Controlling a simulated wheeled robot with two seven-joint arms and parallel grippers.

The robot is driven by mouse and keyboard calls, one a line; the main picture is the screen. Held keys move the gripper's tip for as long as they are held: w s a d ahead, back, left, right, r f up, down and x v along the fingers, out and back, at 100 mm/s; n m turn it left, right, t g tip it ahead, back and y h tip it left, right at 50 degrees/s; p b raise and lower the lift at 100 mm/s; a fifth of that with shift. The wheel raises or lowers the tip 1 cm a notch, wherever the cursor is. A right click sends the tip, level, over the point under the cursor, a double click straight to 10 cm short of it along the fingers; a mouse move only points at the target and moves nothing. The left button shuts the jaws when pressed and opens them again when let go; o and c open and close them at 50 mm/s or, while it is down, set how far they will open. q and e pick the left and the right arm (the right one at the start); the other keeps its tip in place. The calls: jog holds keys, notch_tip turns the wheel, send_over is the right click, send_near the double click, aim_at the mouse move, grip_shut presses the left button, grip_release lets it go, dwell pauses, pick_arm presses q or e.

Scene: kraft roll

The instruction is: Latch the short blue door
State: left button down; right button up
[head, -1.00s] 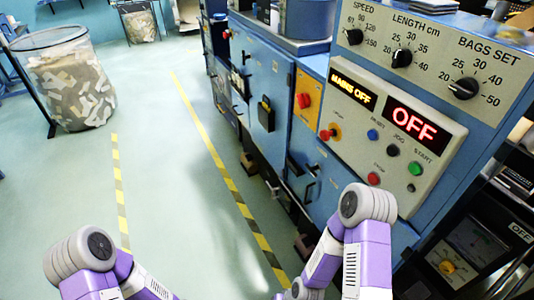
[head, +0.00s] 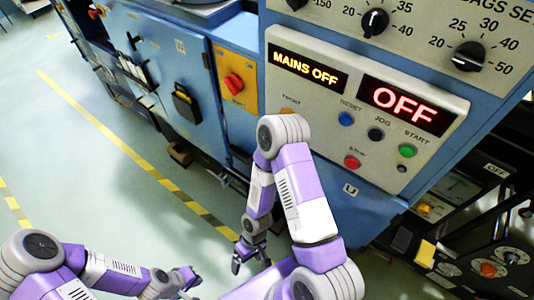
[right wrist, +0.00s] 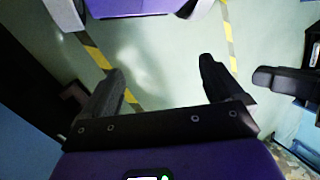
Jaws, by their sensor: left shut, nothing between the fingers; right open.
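Blue cabinet doors line the machine front in the head view. A larger blue door (head: 172,62) carries a black latch handle (head: 186,102). A shorter blue panel (head: 236,128) sits below the red switch; it seems to be the short door, and my right arm partly hides its lower part. I cannot tell whether it is ajar. My right gripper (head: 250,261) hangs low in front of the machine, open and empty, apart from the doors. In the right wrist view its fingers (right wrist: 160,88) are spread over bare floor. My left gripper (head: 188,281) is shut and empty, low at the left.
The grey control panel (head: 306,96) with lit MAINS OFF and OFF displays stands right of the doors. A red switch on a yellow plate (head: 248,95) is beside it. Yellow-black floor tape (head: 120,138) runs along the machine. The floor left of it is clear.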

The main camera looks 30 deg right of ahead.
jog(key=shift+o, duration=0.2)
jog(key=s+d+n+g+h, duration=0.1)
jog(key=n, duration=0.1)
jog(key=s+d+f+n+g+h, duration=0.1)
jog(key=n, duration=0.1)
jog(key=s+d+n+g+h, duration=0.1)
jog(key=d+n, duration=0.1)
jog(key=shift+f+h, duration=0.25)
jog(key=shift+h, duration=0.15)
jog(key=w+d+n+h, duration=0.3)
jog(key=d+n+h, duration=0.3)
jog(key=d, duration=0.2)
jog(key=w+d+r+n+t+h+b, duration=0.15)
jog(key=w+r+n+t+h, duration=0.4)
jog(key=w, duration=0.55)
jog(key=w+d+r+n+t+h, duration=0.25)
jog(key=w+r+t+h, duration=0.4)
jog(key=w+r, duration=0.35)
jog(key=shift+n+y, duration=0.3)
jog(key=shift+y, duration=0.2)
jog(key=x, duration=0.5)
jog(key=w+f+x, duration=0.1)
jog(key=x, duration=0.1)
jog(key=shift+w+b, duration=0.1)
jog(key=shift+b, duration=0.2)
jog(key=c, duration=0.8)
jog(key=shift+a, duration=0.1)
